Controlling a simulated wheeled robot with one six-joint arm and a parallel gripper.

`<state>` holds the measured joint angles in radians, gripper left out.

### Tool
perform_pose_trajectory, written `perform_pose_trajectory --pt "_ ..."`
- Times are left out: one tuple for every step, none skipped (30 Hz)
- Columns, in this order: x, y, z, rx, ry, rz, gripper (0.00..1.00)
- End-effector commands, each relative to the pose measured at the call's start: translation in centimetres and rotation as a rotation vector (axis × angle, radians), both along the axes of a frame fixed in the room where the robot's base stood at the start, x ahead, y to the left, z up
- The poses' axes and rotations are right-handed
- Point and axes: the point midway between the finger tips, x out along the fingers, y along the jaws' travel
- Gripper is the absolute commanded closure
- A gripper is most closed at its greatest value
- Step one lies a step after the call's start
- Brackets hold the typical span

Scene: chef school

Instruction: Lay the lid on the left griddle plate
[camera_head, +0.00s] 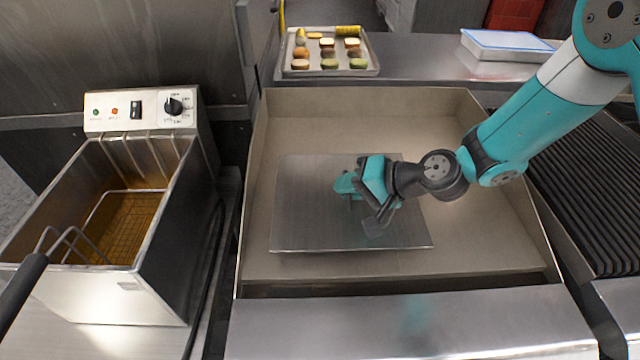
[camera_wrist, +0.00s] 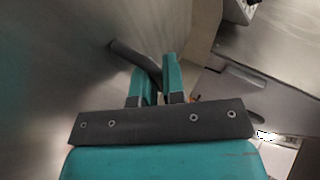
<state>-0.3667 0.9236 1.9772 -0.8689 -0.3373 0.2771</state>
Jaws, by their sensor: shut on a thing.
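The lid (camera_head: 310,220) is a flat, square steel sheet with a dark bar handle (camera_wrist: 130,58). In the head view it is over the middle-left of the left griddle plate (camera_head: 480,250), a smooth beige surface with raised walls. My gripper (camera_head: 348,184) is at the middle of the lid. In the wrist view its teal fingers (camera_wrist: 160,78) are shut around the handle, and the lid's grey surface fills the left side. I cannot tell whether the lid touches the plate or hangs just above it. The gripper hides part of the lid's centre.
A fryer (camera_head: 150,220) with a basket stands at the left. A dark ribbed grill (camera_head: 590,190) lies at the right. A tray (camera_head: 370,68) of small round food pieces and a white box with a blue top (camera_head: 505,42) are behind. Bare plate shows around the lid.

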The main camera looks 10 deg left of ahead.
Motion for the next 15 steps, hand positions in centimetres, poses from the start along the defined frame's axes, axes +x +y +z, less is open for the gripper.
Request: perform_pose_trajectory --pt "0.2 1.0 -0.2 0.000 -0.001 0.002 1.00" --pt "0.3 1.5 -0.5 0.001 -0.001 0.002 1.00" --pt "0.4 1.9 -0.7 0.002 -0.002 0.001 1.00" --pt "0.4 2.2 -0.9 0.002 0.000 0.000 1.00" --pt "0.5 2.4 -1.1 0.001 -0.001 0.001 1.00" --pt "0.6 2.6 -1.2 0.001 -0.002 0.000 1.00" --pt "0.7 2.8 -1.3 0.001 -0.002 0.000 1.00" --pt "0.7 3.0 -1.4 0.001 -0.001 0.000 1.00" --pt "0.8 3.4 -1.6 0.001 0.000 0.000 1.00" --pt "0.8 3.8 -1.8 0.002 -0.001 0.001 1.00" --pt "0.8 4.2 -2.0 0.001 -0.001 0.002 1.00" --pt "0.9 4.8 -2.3 0.002 0.000 0.002 1.00" --pt "1.1 5.0 -2.6 0.001 0.000 0.000 1.00" --pt "1.1 5.2 -2.9 0.001 -0.001 -0.001 1.00" --pt "1.2 5.6 -3.2 0.001 -0.001 0.000 1.00"
